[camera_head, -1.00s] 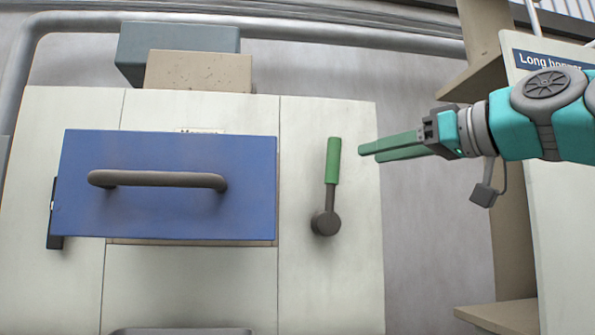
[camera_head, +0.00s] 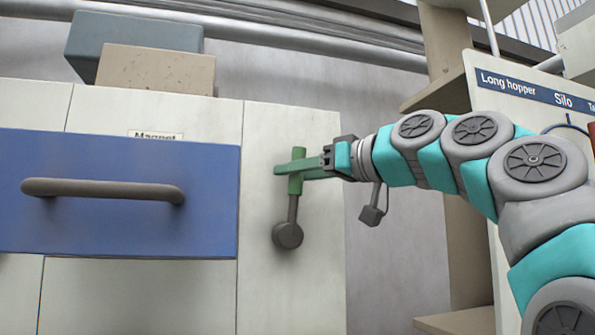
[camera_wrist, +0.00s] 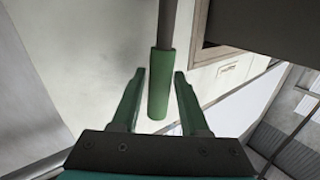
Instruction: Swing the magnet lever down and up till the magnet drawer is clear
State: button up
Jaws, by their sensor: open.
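The magnet lever has a green grip (camera_head: 296,160) above a dark rod and a round hub (camera_head: 287,235), on the pale panel right of the drawer. The lever stands up, its grip above the hub. My gripper (camera_head: 284,169) is open at the grip, coming from the right. In the wrist view the green grip (camera_wrist: 158,85) lies between the two open fingers (camera_wrist: 160,88), with a gap on each side. The blue magnet drawer (camera_head: 110,227) with a dark bar handle (camera_head: 103,189) fills the left; what is inside it is not visible.
A "Magnet" label (camera_head: 155,135) sits above the drawer. A tan block (camera_head: 155,75) and a grey box (camera_head: 135,35) stand on top of the cabinet. A shelf post (camera_head: 447,45) and a signboard (camera_head: 530,88) stand on the right.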

grip_shut()
jog(key=shift+f, duration=0.1)
dwell(1.2)
